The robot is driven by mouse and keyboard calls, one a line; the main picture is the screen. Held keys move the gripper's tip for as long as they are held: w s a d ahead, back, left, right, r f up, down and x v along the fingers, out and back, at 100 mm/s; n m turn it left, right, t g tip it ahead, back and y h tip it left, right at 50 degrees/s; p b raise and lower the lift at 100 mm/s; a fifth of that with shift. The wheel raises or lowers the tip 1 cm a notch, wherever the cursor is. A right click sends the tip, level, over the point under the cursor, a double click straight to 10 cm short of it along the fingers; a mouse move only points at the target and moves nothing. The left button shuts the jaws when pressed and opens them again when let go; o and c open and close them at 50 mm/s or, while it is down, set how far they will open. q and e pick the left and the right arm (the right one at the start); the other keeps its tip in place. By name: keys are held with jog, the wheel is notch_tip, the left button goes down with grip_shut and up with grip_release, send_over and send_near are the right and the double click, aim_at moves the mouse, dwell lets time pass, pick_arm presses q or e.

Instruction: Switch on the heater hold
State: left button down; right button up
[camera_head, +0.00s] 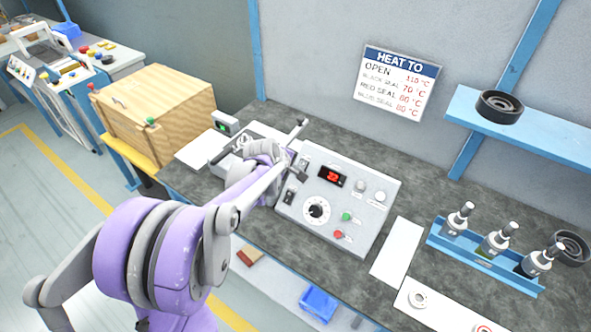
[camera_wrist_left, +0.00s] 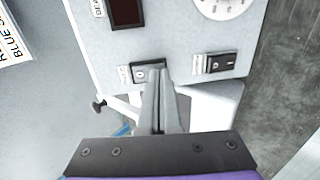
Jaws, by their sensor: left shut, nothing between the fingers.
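The grey control box (camera_head: 368,195) stands on the bench, with a red-lit display (camera_head: 333,176) and a white dial (camera_head: 317,210). Two dark rocker switches sit along its edge on my arm's side. In the left wrist view, one switch (camera_wrist_left: 139,75) is near the display and the other switch (camera_wrist_left: 221,63) is near the dial; their labels are too small to read. My left gripper (camera_head: 298,172) is shut and empty. In the wrist view, its fingertips (camera_wrist_left: 151,68) are over the switch near the display and partly hide it; I cannot tell whether they touch.
Green (camera_head: 347,216) and red (camera_head: 338,235) buttons are on the box's front part. A wall sign (camera_head: 398,82) lists heating temperatures. A blue rack (camera_head: 480,258) with several fittings stands at right. A wooden crate (camera_head: 150,112) is at left. White sheets lie on the bench.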

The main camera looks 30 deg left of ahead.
pick_arm(q)
jog(key=shift+f+b, duration=0.3)
jog(key=shift+f, duration=0.05)
jog(key=shift+s+r, duration=0.1)
jog(key=shift+r, duration=0.1)
jog(key=shift+w+r, duration=0.1)
jog(key=shift+w, duration=0.1)
jog(key=shift+r+p, duration=0.45)
jog(key=shift+r, duration=0.2)
pick_arm(e)
jog(key=shift+w+r, duration=0.15)
jog(key=shift+r, duration=0.05)
